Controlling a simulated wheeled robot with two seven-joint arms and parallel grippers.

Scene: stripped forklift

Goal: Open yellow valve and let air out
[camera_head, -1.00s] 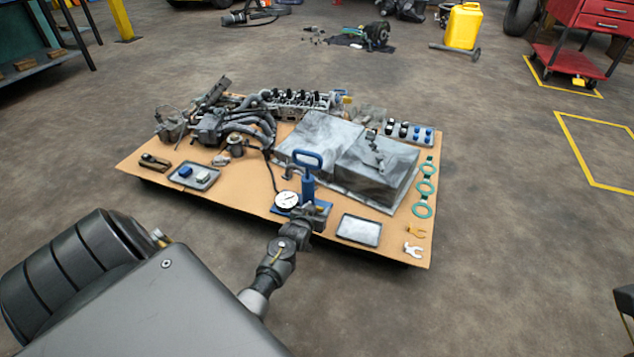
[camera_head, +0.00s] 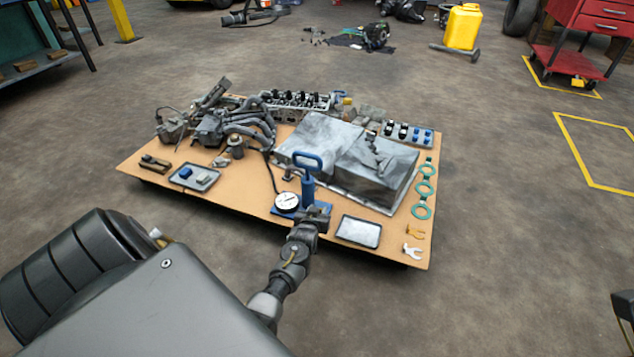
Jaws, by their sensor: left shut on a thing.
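A blue hand pump (camera_head: 308,186) with a loop handle stands upright at the front edge of the tan board. A round white pressure gauge (camera_head: 287,202) sits at its left, with a black hose running off to the back left. My left gripper (camera_head: 317,214) is at the right side of the pump's base, shut on a small part there. Its jaws hide that part, and I cannot make out the yellow valve.
The tan board (camera_head: 245,210) carries engine parts, a large grey metal cover (camera_head: 375,170), green rings (camera_head: 426,187) and a small grey tray (camera_head: 358,231) just right of my left gripper.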

